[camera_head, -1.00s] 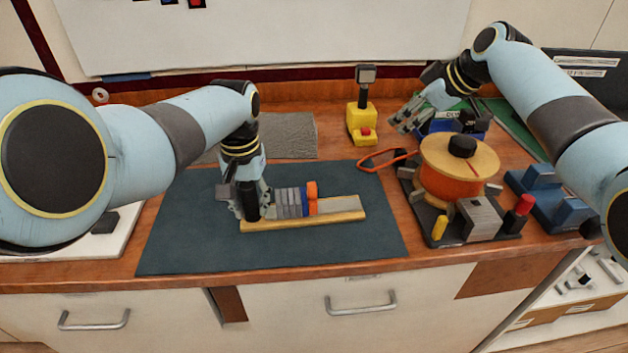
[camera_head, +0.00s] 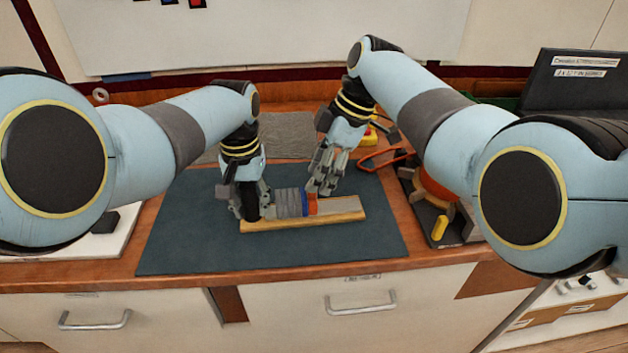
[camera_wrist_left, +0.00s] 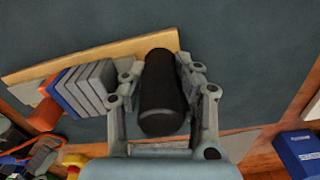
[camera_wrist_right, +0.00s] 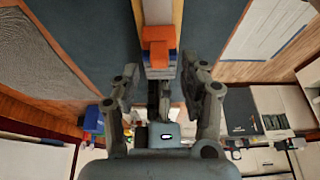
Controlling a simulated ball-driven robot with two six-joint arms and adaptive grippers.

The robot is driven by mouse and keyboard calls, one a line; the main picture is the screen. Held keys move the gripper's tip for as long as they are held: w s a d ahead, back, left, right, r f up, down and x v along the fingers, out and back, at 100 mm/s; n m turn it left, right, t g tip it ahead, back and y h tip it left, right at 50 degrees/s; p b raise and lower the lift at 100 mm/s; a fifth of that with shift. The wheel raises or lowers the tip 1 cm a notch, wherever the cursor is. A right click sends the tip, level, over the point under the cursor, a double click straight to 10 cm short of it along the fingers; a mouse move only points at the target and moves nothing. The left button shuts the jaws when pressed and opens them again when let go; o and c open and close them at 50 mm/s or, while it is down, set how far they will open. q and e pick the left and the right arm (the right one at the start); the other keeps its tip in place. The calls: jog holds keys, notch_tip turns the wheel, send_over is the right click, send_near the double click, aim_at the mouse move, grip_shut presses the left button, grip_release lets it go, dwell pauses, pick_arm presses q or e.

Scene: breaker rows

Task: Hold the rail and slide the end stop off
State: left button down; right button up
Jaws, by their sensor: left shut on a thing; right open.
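The rail on its wooden base (camera_head: 345,217) lies on the dark mat, with a row of grey breakers (camera_head: 289,203) on it. Beside them are a blue piece (camera_head: 306,203) and the orange end stop (camera_head: 312,206), which also shows in the right wrist view (camera_wrist_right: 157,42). My left gripper (camera_head: 254,213) is shut on a black cylindrical grip (camera_wrist_left: 162,95) at the rail's left end. My right gripper (camera_head: 320,190) is open, just behind and above the orange end stop; the fingers hide part of it. In the right wrist view the fingers are spread, with the end stop beyond them.
The dark mat (camera_head: 190,240) has free room in front of the rail. An orange cable loop (camera_head: 383,160) lies at the mat's back right. A spool stand (camera_head: 440,240) at right is partly hidden by my right arm. A yellow device (camera_head: 370,135) stands behind.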

aim_at(312, 197)
jog(key=shift+x, duration=1.3)
grip_shut()
